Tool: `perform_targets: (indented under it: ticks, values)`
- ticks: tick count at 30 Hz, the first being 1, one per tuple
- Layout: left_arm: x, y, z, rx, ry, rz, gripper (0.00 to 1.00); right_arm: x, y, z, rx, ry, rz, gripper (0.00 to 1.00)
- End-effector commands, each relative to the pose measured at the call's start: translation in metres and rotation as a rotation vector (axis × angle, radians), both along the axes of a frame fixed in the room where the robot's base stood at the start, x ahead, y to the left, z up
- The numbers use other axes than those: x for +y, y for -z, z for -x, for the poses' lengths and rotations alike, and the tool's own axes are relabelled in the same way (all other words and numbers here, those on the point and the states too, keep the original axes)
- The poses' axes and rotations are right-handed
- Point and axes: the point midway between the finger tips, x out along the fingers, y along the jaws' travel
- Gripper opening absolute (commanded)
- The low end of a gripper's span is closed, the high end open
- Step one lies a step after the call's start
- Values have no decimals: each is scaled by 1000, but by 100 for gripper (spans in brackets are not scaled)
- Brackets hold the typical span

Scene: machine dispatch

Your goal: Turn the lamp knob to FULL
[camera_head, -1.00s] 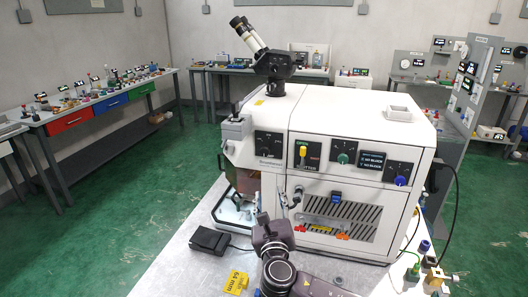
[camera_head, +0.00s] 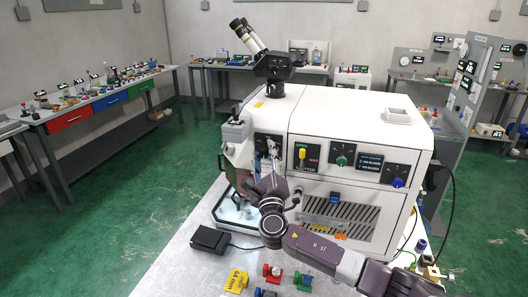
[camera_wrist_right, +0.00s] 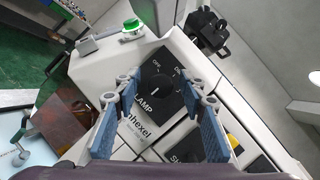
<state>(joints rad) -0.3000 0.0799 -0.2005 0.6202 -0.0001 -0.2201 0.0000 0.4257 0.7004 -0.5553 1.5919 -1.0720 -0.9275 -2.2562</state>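The lamp knob (camera_wrist_right: 160,91) is a round black dial on a black panel marked LAMP, seen tilted in the right wrist view. My left gripper is not in view.
The white machine (camera_head: 340,110) carries a yellow shutter lever (camera_head: 302,154), a green knob (camera_head: 341,160) and a blue knob (camera_head: 398,183). A microscope eyepiece (camera_head: 250,35) rises on top. A black pedal box (camera_head: 210,239) and coloured parts (camera_head: 272,271) lie on the table.

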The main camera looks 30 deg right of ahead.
Motion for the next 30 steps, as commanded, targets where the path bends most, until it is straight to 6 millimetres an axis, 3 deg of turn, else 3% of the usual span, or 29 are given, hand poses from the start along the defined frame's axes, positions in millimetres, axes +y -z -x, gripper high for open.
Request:
perform_targets:
  ticks: [8,19,30]
  values:
    - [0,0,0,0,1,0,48,-1,0,-1,1,1,0,38]
    - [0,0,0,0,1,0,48,-1,0,-1,1,0,-2,0]
    - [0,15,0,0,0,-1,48,0,4,-2,-42,-1,-39,0]
